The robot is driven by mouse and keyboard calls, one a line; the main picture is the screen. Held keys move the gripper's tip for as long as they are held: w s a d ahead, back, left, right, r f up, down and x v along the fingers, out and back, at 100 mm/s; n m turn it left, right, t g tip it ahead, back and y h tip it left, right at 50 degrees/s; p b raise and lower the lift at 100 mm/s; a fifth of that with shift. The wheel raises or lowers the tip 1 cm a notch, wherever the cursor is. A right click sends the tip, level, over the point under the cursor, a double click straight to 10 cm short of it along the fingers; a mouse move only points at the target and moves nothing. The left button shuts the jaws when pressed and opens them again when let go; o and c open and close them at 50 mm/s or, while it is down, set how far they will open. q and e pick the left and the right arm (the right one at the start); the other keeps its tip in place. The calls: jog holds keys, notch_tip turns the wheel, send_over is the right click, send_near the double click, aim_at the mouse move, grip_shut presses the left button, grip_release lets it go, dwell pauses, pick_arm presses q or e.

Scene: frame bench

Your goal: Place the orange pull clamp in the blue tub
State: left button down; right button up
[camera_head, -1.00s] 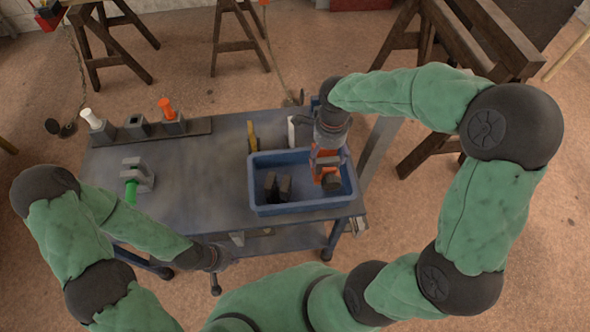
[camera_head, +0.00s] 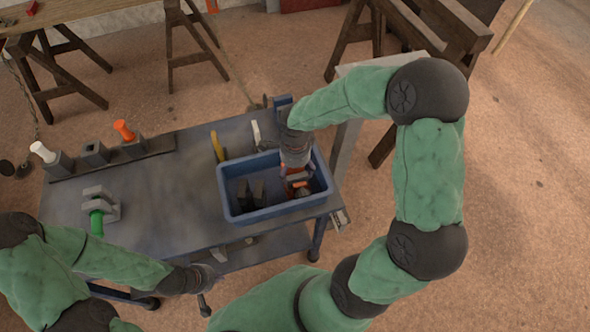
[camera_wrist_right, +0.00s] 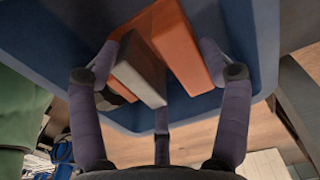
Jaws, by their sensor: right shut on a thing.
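The orange pull clamp (camera_head: 297,179), orange with grey parts, is inside the right half of the blue tub (camera_head: 232,215). My right gripper (camera_head: 295,168) reaches down into the tub from above and is shut on it. In the right wrist view, the orange and grey blocks of the clamp (camera_wrist_right: 178,45) sit between the fingers of my right gripper (camera_wrist_right: 160,75), against the blue tub wall (camera_wrist_right: 262,50). Whether the clamp touches the tub floor cannot be told. My left gripper (camera_head: 205,280) hangs low before the bench; its fingers are too unclear to judge.
Two dark pieces (camera_head: 252,193) stand in the tub's left half. A green-handled clamp (camera_head: 97,212) lies on the bench (camera_head: 170,205). A rack (camera_head: 105,162) at the back left holds white- and orange-handled pieces. A yellow piece (camera_head: 217,147) is behind the tub. The bench middle is clear.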

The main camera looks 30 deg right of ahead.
jog(key=shift+r, duration=0.15)
jog(key=o, duration=1.7)
jog(key=shift+c, duration=0.2)
notch_tip(320, 180, up, 12)
jog(key=p, duration=0.3)
